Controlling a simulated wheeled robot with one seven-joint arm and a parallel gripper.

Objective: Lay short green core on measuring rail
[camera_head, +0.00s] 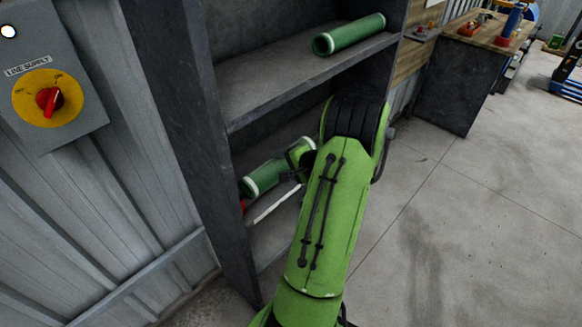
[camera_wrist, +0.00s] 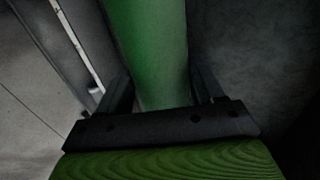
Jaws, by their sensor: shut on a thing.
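A green core (camera_head: 264,177) with white bands near its ends is in my gripper (camera_head: 294,167), at the lower shelf of the cabinet. In the wrist view the core (camera_wrist: 147,45) runs away between the two fingers of my gripper (camera_wrist: 163,92). A thin white strip, seemingly the measuring rail (camera_head: 274,204), lies just below and beside the core on the lower shelf. It also shows in the wrist view (camera_wrist: 82,48), to the left of the core and apart from it in the picture. Whether the core touches the shelf cannot be told.
Another green core (camera_head: 350,34) lies on the upper shelf (camera_head: 268,82). A small red part (camera_head: 243,204) shows at the lower shelf's left. The cabinet's dark side panel (camera_head: 178,120) stands close left of my arm.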

